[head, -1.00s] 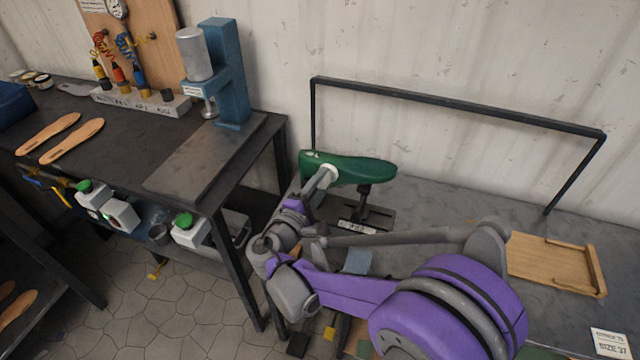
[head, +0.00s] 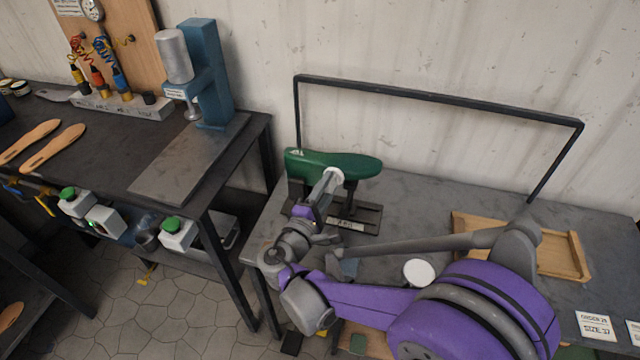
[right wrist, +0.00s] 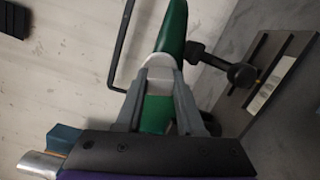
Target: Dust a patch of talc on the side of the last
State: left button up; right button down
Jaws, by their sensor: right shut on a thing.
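The green last (head: 357,167) is held on its side-on stand (head: 350,212) on the grey bench; it also shows in the right wrist view (right wrist: 175,28). My right gripper (head: 328,183) is in front of the last's near side. No talc patch can be made out. My left gripper is not in view.
A black bar frame (head: 440,97) stands behind the last. A wooden tray (head: 565,262), a white round thing (head: 420,272) and a size card (head: 594,326) lie to the right. The left bench (head: 110,130) carries a blue press (head: 212,75) and wooden soles (head: 53,148).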

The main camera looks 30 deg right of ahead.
jog(key=shift+s+d, duration=0.55)
jog(key=shift+s, duration=0.05)
jog(key=shift+w+a, duration=0.1)
jog(key=shift+w+a, duration=0.6)
jog(key=shift+w, duration=0.3)
jog(key=shift+w+a, duration=0.55)
jog(key=shift+w, duration=0.4)
jog(key=shift+w+a, duration=0.6)
jog(key=shift+w, duration=0.3)
jog(key=shift+v, duration=3)
